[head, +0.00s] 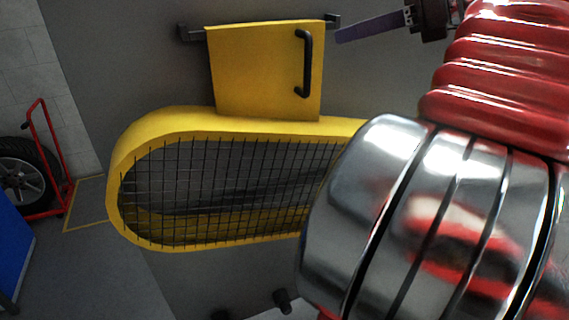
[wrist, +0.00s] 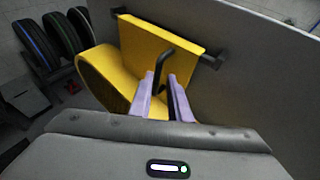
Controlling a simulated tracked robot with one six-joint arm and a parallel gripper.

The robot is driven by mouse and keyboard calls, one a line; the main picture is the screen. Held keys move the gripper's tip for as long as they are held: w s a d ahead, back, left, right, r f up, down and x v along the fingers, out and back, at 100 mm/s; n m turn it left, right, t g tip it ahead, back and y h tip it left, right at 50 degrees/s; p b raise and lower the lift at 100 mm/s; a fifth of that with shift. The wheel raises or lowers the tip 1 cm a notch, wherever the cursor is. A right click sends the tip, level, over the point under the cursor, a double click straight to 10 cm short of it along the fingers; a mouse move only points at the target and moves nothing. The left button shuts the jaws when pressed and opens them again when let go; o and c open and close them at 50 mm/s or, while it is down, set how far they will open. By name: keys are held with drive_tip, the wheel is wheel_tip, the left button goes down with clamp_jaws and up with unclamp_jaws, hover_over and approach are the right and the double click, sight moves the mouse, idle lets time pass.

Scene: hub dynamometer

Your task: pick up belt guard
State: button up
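The belt guard is a yellow rounded housing (head: 165,124) with a black wire mesh front and a flat yellow plate (head: 250,70) above it. It hangs against a grey panel, with dark brackets at the plate's top corners. A black bar handle (head: 303,62) stands upright on the plate's right side. In the wrist view the plate (wrist: 160,45) and handle (wrist: 160,62) show ahead of my gripper (wrist: 161,76). Its two lilac fingers are apart, with the handle between and beyond their tips. In the head view my gripper (head: 340,37) is just right of the handle, apart from it in the picture.
The grey panel (head: 385,85) stands behind the guard. At the left are a red hand truck (head: 50,150) with a tyre (head: 22,172) and a blue cabinet (head: 12,250). Several tyres (wrist: 58,35) stand at the upper left in the wrist view. My arm hides the guard's right end.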

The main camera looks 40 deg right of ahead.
drive_tip(key=shift+x, duration=2.6)
drive_tip(key=shift+f, duration=0.1)
drive_tip(key=shift+f+x, duration=0.2)
drive_tip(key=shift+x, duration=2.35)
drive_tip(key=shift+s, duration=0.1)
drive_tip(key=shift+c, duration=0.5)
clamp_jaws()
drive_tip(key=shift+r, duration=0.1)
